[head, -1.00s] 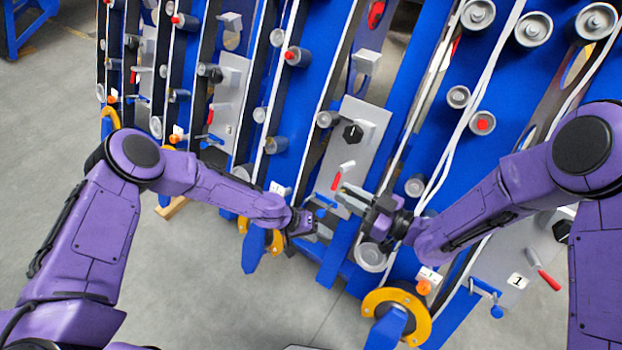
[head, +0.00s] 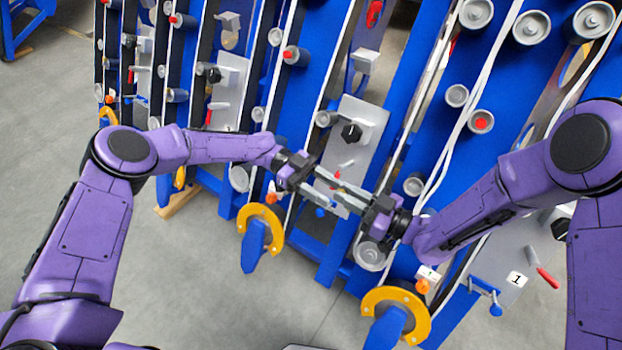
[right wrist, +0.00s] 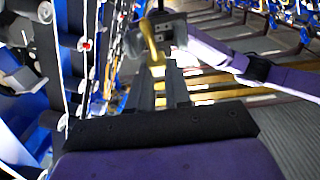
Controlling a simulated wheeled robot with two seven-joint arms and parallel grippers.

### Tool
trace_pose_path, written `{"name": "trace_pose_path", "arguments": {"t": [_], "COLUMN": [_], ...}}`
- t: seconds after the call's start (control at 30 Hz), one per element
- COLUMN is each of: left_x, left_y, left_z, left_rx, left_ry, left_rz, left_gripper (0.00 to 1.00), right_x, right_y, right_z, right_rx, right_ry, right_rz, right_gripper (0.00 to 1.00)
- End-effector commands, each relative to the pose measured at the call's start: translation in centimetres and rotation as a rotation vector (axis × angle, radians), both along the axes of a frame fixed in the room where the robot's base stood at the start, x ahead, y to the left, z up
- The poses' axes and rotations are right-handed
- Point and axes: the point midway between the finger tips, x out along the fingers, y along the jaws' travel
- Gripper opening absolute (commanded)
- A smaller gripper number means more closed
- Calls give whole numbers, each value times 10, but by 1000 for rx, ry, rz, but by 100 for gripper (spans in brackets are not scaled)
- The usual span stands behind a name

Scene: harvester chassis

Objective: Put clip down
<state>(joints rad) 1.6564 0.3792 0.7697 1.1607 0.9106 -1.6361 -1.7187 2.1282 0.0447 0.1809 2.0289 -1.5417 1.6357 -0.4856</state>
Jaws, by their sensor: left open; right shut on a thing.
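My right gripper (head: 346,193) is shut in front of the grey panel (head: 360,125) in the head view. The clip is too small and hidden there to make out between its fingers. In the right wrist view my right gripper (right wrist: 163,88) has a blurred yellowish piece (right wrist: 152,48) at its fingertips; I take this as the clip but cannot be sure. My left gripper (head: 318,187) is open and faces the right one. The fingers of both overlap in the head view, and I cannot tell whether they touch. The left gripper also shows dark in the wrist view (right wrist: 172,30).
The blue chassis (head: 400,105) with grey rollers (head: 532,28) and white belts stands close behind both arms. A black knob (head: 351,132) sits on the grey panel. Yellow half-rings (head: 262,213) stick out low at the front. The grey floor (head: 190,270) is clear at lower left.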

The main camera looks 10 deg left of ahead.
Motion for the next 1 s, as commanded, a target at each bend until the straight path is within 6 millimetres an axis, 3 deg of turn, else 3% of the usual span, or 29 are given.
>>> {"name": "trace_pose_path", "arguments": {"t": [0.1,0.3,0.7,0.73,0.87,0.97,1.0], "left_x": [-13,-28,-34,-34,-33,-33,-33], "left_y": [-26,-57,-69,-69,-69,-69,-69], "left_z": [-4,-10,-12,-12,-12,-12,-12], "left_rx": [2,2,3,3,3,3,3], "left_ry": [1,2,2,2,2,2,2], "left_rz": [-4,-2,1,1,1,1,1], "left_gripper": [49,49,49,46,3,0,0], "right_x": [0,0,0,0,0,0,0], "right_y": [0,0,0,0,0,0,0], "right_z": [0,0,0,0,0,0,0], "right_rx": [0,0,0,0,0,0,0], "right_ry": [0,0,0,0,0,0,0], "right_rz": [0,0,0,0,0,0,0], "right_gripper": [0,0,0,0,0,0,31]}}
